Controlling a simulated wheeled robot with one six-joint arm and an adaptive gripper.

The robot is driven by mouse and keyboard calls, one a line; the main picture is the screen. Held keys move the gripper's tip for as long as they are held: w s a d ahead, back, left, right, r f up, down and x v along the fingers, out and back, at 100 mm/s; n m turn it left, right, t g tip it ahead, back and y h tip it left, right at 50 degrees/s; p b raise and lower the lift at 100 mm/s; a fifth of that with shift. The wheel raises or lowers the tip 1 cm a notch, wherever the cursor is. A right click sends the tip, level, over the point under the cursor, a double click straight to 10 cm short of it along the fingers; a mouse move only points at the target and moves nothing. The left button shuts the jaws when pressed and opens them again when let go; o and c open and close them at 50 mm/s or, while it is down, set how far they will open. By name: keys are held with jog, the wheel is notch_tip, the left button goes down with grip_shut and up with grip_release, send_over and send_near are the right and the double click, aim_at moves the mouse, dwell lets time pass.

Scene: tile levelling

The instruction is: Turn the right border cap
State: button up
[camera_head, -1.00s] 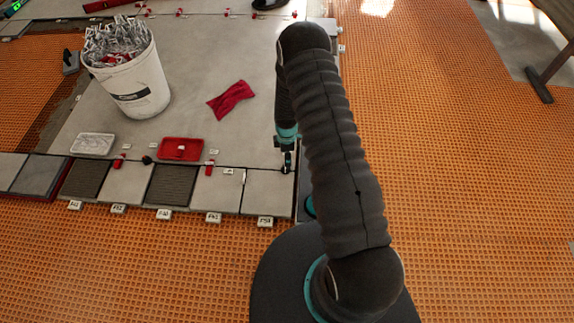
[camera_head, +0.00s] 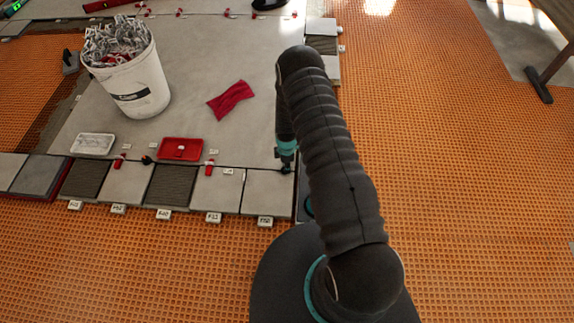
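The right border cap (camera_head: 286,170) is a small dark knob at the seam above the right end tile of the front border row. My gripper (camera_head: 287,163) points down right at this cap, with its tip at or just above it. The fingers are small and dark here, so I cannot tell whether they are open or shut, or whether they touch the cap. My own arm covers the area right of the gripper.
Another dark cap (camera_head: 147,160) and red caps (camera_head: 209,168) stand along the same seam. A red tray (camera_head: 181,149), a pale tray (camera_head: 93,144), a red cloth (camera_head: 231,99) and a white bucket (camera_head: 140,85) of clips rest on the grey tiles. Orange matting (camera_head: 460,190) lies clear at right.

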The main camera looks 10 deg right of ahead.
grip_shut()
jog(key=shift+f, duration=0.1)
